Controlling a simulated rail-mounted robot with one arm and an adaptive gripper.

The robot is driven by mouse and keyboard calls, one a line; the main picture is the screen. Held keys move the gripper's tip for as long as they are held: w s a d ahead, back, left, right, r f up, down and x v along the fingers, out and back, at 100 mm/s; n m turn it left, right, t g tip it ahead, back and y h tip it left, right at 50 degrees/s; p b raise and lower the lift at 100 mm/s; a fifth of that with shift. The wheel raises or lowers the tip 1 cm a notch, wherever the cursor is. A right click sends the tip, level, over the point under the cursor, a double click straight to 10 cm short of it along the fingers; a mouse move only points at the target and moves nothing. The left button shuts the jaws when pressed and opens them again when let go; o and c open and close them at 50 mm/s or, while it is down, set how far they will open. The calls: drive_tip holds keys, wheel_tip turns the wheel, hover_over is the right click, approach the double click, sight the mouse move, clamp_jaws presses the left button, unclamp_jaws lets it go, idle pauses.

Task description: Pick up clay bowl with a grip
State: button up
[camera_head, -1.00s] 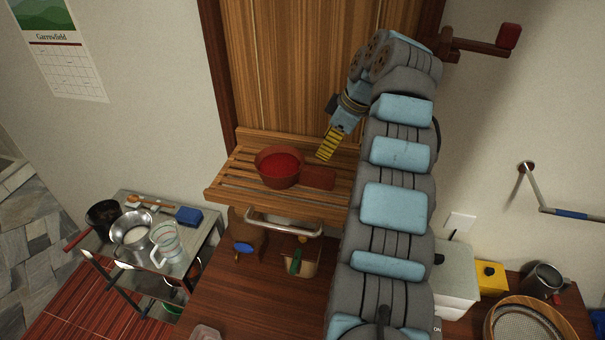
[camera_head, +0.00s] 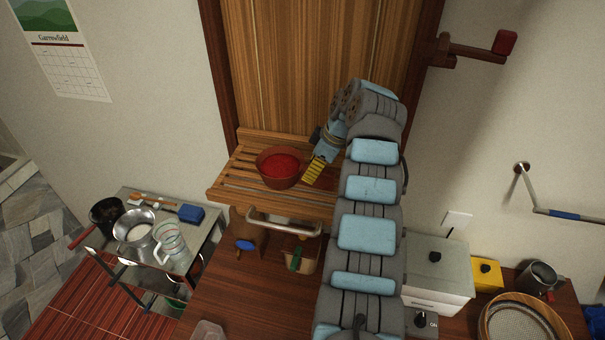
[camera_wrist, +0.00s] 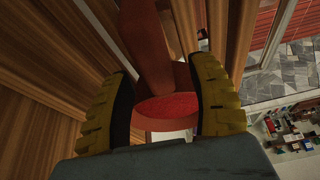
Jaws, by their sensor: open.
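The clay bowl (camera_head: 278,170) is reddish brown and holds something bright red. It stands upright on a slatted wooden shelf (camera_head: 228,186). My gripper (camera_head: 313,173) is just right of the bowl, its yellow fingers pointing down and left, and hides the bowl's grip in the head view. In the wrist view my gripper (camera_wrist: 156,72) is open, with the bowl (camera_wrist: 168,108) showing between its fingers. The bowl's grip (camera_wrist: 148,48) runs upward in that picture, past the fingertips. I cannot tell whether a finger touches it.
A tall wooden panel (camera_head: 310,60) rises right behind the shelf. A metal bar (camera_head: 284,224) runs below the shelf's front. A metal cart (camera_head: 195,240) with a pot, a bowl and a jug stands at left. A white box (camera_head: 440,268) and a yellow box (camera_head: 487,274) stand at right.

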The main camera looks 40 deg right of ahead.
drive_tip(key=shift+p+x, duration=1)
drive_tip(key=shift+x, duration=1.3)
drive_tip(key=shift+d, duration=0.15)
clamp_jaws()
